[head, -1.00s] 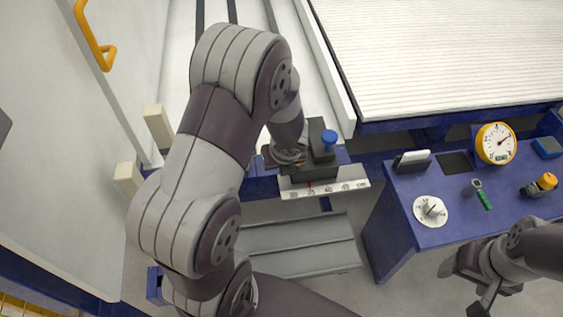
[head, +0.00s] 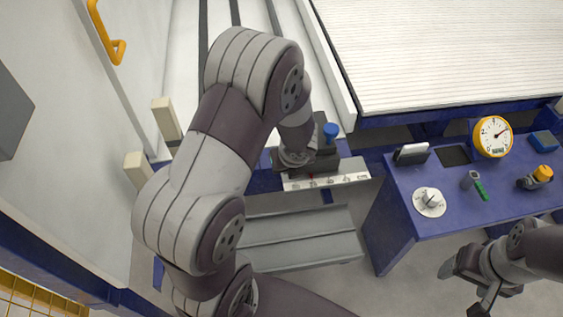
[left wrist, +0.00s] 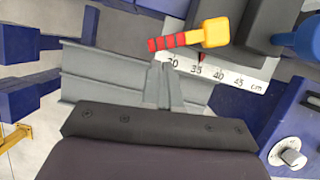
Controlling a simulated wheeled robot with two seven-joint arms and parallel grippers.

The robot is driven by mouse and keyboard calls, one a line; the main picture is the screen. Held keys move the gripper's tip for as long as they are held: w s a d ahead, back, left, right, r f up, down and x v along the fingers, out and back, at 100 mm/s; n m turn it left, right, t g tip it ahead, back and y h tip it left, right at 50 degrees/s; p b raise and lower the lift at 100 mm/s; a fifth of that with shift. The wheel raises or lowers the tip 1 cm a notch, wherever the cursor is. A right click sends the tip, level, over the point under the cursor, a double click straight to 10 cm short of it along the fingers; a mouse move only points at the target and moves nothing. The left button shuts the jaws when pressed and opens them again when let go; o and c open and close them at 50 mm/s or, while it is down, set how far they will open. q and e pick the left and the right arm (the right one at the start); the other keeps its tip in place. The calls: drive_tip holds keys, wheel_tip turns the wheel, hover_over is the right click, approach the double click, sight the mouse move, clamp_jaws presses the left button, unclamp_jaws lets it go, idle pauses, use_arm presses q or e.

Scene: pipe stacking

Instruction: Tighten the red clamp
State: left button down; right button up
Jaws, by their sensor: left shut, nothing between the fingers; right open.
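A lever with a red ridged grip and a yellow block-shaped head (left wrist: 200,36) is in the left wrist view, beside the dark block above the white ruler; I take it to be the red clamp. In the head view my left wrist covers it. My left gripper (left wrist: 164,68) is shut and empty. Its fingertips are just below the red grip in that picture; I cannot tell whether they touch it. In the head view the left fingers are hidden under my arm. My right gripper (head: 466,284) is open and empty, in front of the blue bench.
A white ruler (head: 345,177) with a red pointer and a blue knob (head: 331,130) are by the left wrist. The blue bench (head: 430,230) holds a dial (head: 429,202), a yellow gauge (head: 493,136) and small tools. A grey chute (head: 300,240) lies below the ruler.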

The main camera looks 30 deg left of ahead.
use_arm(q)
drive_tip(key=p+v, duration=0.6)
drive_tip(key=v, duration=0.4)
drive_tip(key=shift+d, duration=0.2)
use_arm(e)
wheel_tip(320, 180, up, 6)
drive_tip(key=shift+s, duration=0.2)
use_arm(q)
drive_tip(key=shift+r, duration=0.1)
